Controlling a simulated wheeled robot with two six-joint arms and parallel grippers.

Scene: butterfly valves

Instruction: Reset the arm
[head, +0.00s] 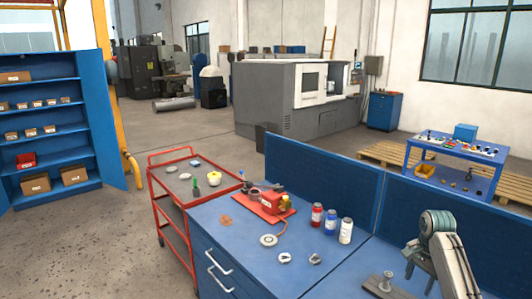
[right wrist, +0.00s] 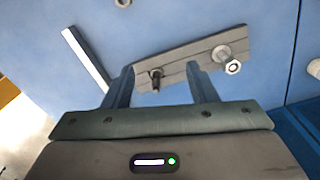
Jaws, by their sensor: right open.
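My right gripper (head: 413,258) hangs at the lower right of the head view, above the blue workbench (head: 235,240). Its two fingers stand apart with nothing held between them, as the right wrist view (right wrist: 160,72) shows. Beyond the fingertips lies a flat grey plate (right wrist: 180,62) with a dark bolt or stem (right wrist: 156,80) and a silver round-headed fitting (right wrist: 230,64). In the head view the grey plate (head: 378,288) lies by the bottom edge, partly cut off, with an upright silver fitting (head: 386,279). My left gripper is out of view.
A low blue panel (head: 320,180) edges the back. A red trolley (head: 185,180) stands left.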

